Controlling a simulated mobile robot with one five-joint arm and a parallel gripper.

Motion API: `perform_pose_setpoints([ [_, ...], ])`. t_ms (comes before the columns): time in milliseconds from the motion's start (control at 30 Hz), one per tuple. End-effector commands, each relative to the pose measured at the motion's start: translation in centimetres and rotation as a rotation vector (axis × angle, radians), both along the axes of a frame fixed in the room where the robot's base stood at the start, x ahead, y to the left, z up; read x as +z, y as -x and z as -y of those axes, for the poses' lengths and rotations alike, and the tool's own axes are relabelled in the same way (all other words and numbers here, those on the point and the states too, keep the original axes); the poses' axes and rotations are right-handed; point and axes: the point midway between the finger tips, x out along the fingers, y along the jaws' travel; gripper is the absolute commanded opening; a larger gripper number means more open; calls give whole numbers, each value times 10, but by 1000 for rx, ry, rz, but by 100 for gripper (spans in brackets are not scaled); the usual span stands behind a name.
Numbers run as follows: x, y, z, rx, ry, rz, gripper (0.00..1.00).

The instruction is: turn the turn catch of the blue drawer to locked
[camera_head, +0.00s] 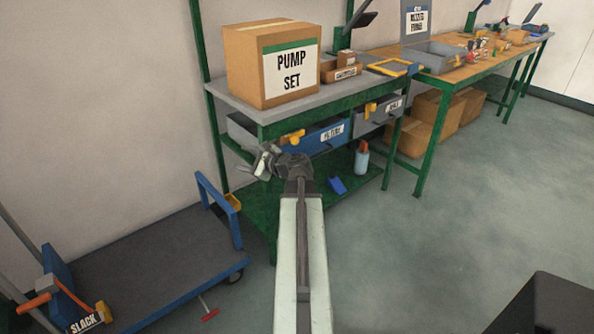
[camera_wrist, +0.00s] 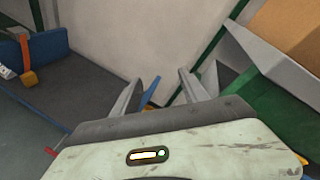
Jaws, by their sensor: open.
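The blue drawer (camera_head: 325,136) is under the near bench top, with a white label on its front. A yellow turn catch (camera_head: 293,137) sits at the left end of its front, its lever looking roughly sideways; I cannot read its exact setting. My gripper (camera_head: 262,160) is open and empty, just below and left of this catch, and apart from it as far as I can see. In the wrist view my open gripper (camera_wrist: 169,78) points toward the wall and trolley, and the catch cannot be made out there.
A grey drawer (camera_head: 380,115) with its own yellow catch (camera_head: 370,108) is to the right. A PUMP SET box (camera_head: 245,68) stands on the bench. A green lower shelf (camera_head: 345,203) holds a spray bottle (camera_head: 362,160).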

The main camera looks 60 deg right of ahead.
Motion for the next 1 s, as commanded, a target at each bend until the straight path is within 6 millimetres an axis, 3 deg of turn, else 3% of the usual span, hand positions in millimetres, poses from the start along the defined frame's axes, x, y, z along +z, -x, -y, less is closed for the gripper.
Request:
perform_pose_setpoints([
  [33,-25,35,49,-129,-97,83,52],
  [100,-23,77,98,-267,-219,196,52],
  [200,-18,123,141,-387,-333,314,52],
  [333,-12,148,162,-446,-393,380,52],
  [567,-8,143,166,-447,-398,384,52],
  [1000,-9,81,198,-446,-396,381,52],
])
